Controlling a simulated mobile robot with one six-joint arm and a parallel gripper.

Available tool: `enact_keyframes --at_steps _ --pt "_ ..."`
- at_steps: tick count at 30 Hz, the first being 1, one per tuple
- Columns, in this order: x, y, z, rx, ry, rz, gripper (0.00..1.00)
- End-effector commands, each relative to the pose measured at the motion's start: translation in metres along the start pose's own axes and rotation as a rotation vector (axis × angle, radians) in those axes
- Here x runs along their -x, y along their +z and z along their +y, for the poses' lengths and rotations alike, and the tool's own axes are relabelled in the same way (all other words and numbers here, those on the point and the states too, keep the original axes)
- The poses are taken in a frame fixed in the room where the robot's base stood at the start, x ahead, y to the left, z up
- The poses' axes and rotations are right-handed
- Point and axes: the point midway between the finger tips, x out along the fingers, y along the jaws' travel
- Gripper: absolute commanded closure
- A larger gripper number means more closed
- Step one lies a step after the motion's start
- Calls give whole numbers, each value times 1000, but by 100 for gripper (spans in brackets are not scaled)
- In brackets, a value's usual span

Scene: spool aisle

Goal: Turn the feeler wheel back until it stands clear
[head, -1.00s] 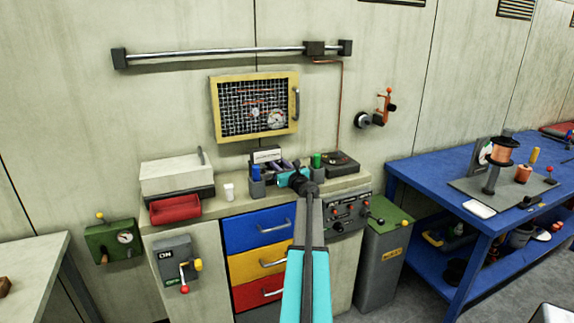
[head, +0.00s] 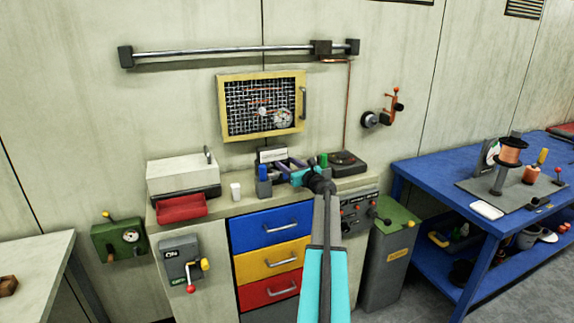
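No part is plainly marked as the feeler wheel. The likeliest one I see is a dark round wheel (head: 370,120) on the wall at the right, beside an orange bracket (head: 395,106) with a red knob. Whether the wheel touches anything is too small to tell. My gripper (head: 287,172) is at the end of my teal arm, over the back of the workbench, well left of and below that wheel. Its fingers are small and mostly hidden behind the wrist, so I cannot see whether they are open or hold anything.
The workbench (head: 228,207) carries a white box, a red tray (head: 181,207), a white cup (head: 236,192) and a dark turntable-like unit (head: 346,164). A meshed yellow frame (head: 262,77) and a rail (head: 235,50) are on the wall. A blue table (head: 420,175) stands right.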

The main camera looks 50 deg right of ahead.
Motion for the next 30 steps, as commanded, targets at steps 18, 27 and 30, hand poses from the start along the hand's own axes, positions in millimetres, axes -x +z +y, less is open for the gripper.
enact_keyframes --at_steps 18,27,30 --pt "13 -1 7 0 8 0 55" --pt "49 -2 7 1 8 1 55" --pt "61 -2 6 1 7 1 55"
